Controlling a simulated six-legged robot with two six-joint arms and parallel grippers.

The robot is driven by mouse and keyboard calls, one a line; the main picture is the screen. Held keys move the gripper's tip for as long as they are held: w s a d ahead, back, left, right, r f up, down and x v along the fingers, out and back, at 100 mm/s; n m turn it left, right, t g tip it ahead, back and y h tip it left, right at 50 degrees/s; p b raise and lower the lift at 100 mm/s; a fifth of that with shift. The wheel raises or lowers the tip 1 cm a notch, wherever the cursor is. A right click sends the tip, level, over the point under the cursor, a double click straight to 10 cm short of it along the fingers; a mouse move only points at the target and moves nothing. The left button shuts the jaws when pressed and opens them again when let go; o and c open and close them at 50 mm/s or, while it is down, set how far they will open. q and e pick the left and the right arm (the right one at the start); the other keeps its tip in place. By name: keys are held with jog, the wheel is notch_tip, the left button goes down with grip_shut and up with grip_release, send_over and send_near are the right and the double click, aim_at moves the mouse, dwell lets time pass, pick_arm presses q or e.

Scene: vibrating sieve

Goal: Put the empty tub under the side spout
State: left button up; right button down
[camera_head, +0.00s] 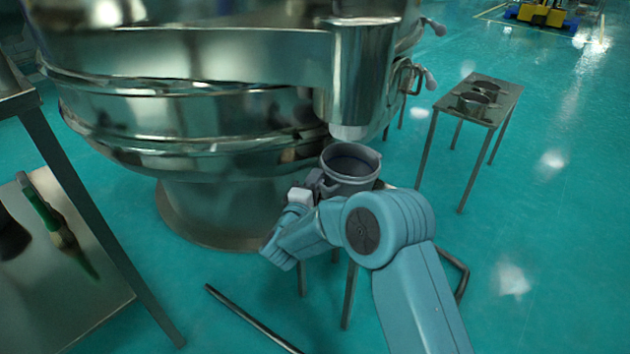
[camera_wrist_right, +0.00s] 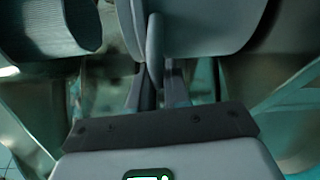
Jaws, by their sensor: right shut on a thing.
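The empty grey tub (camera_head: 350,163) is upright, with its open mouth just below the pale lower end of the side spout (camera_head: 352,131) in the head view. My right gripper (camera_head: 316,184) is at the tub's left side, shut on its handle. In the right wrist view the tub (camera_wrist_right: 205,25) fills the top middle, and its handle (camera_wrist_right: 155,45) runs down between the fingers of my right gripper (camera_wrist_right: 157,92). My forearm hides what lies under the tub, so I cannot tell if it rests on anything. My left gripper is not in view.
The large steel sieve (camera_head: 190,120) fills the upper left. Legs of a low stand (camera_head: 349,295) show beneath my right arm. A side table (camera_head: 508,88) with two pans stands at right. A rack (camera_head: 65,290) with a green-handled brush (camera_head: 42,210) is at left.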

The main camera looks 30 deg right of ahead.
jog(key=shift+f, duration=0.95)
dwell(0.4)
jog(key=c, duration=1)
grip_release()
jog(key=shift+r, duration=0.1)
jog(key=shift+s+a, duration=0.1)
